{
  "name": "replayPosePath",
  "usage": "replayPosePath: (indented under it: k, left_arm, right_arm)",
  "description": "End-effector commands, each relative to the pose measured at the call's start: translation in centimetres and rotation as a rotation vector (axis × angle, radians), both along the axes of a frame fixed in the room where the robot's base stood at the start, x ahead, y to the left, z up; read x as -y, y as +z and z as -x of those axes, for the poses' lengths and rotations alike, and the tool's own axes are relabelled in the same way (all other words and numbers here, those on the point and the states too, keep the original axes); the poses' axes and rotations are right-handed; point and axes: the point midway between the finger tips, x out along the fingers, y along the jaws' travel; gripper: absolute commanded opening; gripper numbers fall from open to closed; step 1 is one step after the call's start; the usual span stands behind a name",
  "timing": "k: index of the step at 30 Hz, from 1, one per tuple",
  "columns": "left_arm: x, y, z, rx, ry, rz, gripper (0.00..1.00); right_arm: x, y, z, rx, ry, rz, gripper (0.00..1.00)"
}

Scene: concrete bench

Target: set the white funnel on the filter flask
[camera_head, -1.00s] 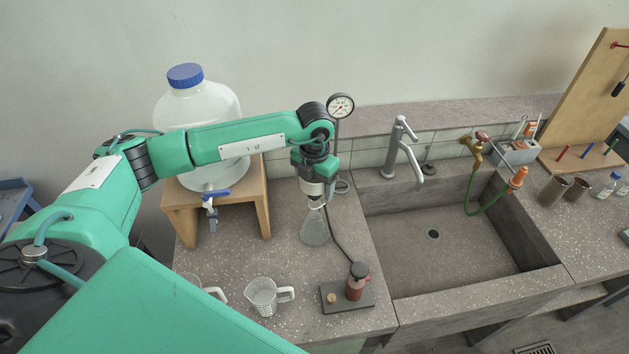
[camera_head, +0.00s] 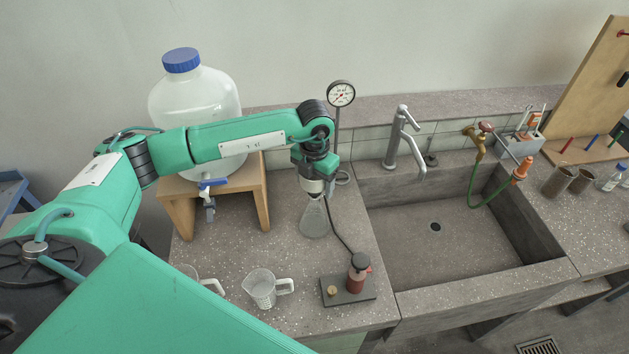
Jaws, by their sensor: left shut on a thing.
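The filter flask (camera_head: 314,222) is a clear grey conical flask upright on the bench, left of the sink. My left gripper (camera_head: 315,194) comes down from above, directly over the flask's neck, and is shut. What it holds is mostly hidden by the gripper; a little pale material at the fingertips fits the white funnel. Whether the funnel touches the flask mouth I cannot tell. My right gripper is not in view.
A blue-capped carboy (camera_head: 195,105) stands on a wooden stand (camera_head: 262,200) at the back left. A gauge (camera_head: 341,94) rises behind the flask. A jug (camera_head: 262,288) and a dark base with a red-brown bottle (camera_head: 357,276) stand in front. The sink (camera_head: 460,260) is empty.

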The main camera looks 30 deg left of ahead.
Motion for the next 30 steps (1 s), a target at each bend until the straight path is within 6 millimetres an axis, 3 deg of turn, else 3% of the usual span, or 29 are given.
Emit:
replayPosePath:
  k: [29,30]
  left_arm:
    - [0.0,-0.9,-0.01,0.0,0.0,0.0,0.46]
    - [0.0,-0.9,-0.01,0.0,0.0,0.0,0.79]
  right_arm:
    - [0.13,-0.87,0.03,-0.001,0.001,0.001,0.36]
    - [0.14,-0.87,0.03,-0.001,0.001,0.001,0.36]
